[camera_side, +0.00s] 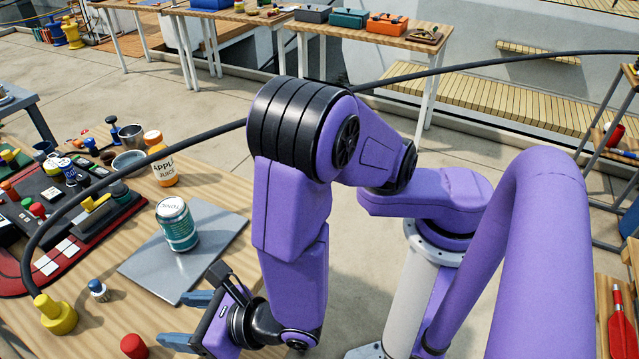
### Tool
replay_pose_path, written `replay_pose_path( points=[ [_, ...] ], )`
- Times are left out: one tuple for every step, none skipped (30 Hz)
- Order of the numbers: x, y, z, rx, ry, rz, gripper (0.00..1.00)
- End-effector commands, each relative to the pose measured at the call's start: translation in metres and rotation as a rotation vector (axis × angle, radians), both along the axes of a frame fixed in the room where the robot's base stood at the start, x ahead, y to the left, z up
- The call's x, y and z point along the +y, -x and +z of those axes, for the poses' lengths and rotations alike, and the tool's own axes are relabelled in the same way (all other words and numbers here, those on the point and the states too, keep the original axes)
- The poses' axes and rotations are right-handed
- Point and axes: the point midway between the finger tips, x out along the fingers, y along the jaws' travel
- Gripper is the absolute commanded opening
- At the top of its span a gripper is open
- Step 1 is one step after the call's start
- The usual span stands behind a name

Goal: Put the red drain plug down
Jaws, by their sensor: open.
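A small red cap-like piece, which looks like the red drain plug (133,346), stands on the wooden table (110,312) near the bottom edge of the side view. My gripper (178,320) is low over the table, with its two blue-grey fingers apart and pointing left. Nothing shows between the fingers. The red plug is just beyond the lower fingertip, to its lower left, and looks apart from it. I cannot tell the exact height of the fingers above the table.
A green-and-white can (177,226) stands on a grey sheet (215,228) behind my gripper. A small blue-and-white piece (98,290) and a yellow knob with a black cable (55,315) are to the left.

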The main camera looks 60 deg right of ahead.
Motion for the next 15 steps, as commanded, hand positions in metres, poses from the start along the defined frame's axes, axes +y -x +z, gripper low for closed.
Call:
replay_pose_path(
  points=[
    [-0.018,-0.012,0.012,0.007,-0.038,-0.086,0.64],
    [-0.03,-0.018,0.02,0.014,-0.061,-0.148,0.64],
    [-0.05,-0.026,0.029,0.026,-0.097,-0.238,0.64],
    [-0.066,-0.031,0.036,0.038,-0.125,-0.309,0.64],
    [-0.082,-0.035,0.043,0.052,-0.155,-0.382,0.64],
    [-0.104,-0.038,0.051,0.073,-0.196,-0.477,0.64],
    [-0.12,-0.039,0.056,0.092,-0.227,-0.547,0.64],
    [-0.136,-0.038,0.06,0.111,-0.259,-0.618,0.64],
    [-0.157,-0.036,0.065,0.138,-0.303,-0.711,0.64],
    [-0.171,-0.034,0.068,0.162,-0.335,-0.78,0.64],
    [-0.186,-0.03,0.071,0.187,-0.369,-0.848,0.64],
    [-0.204,-0.024,0.074,0.221,-0.415,-0.936,0.64],
    [-0.216,-0.018,0.077,0.249,-0.451,-1.002,0.64],
    [-0.228,-0.012,0.078,0.279,-0.488,-1.067,0.64],
    [-0.243,-0.002,0.08,0.321,-0.536,-1.153,0.64]
  ],
)
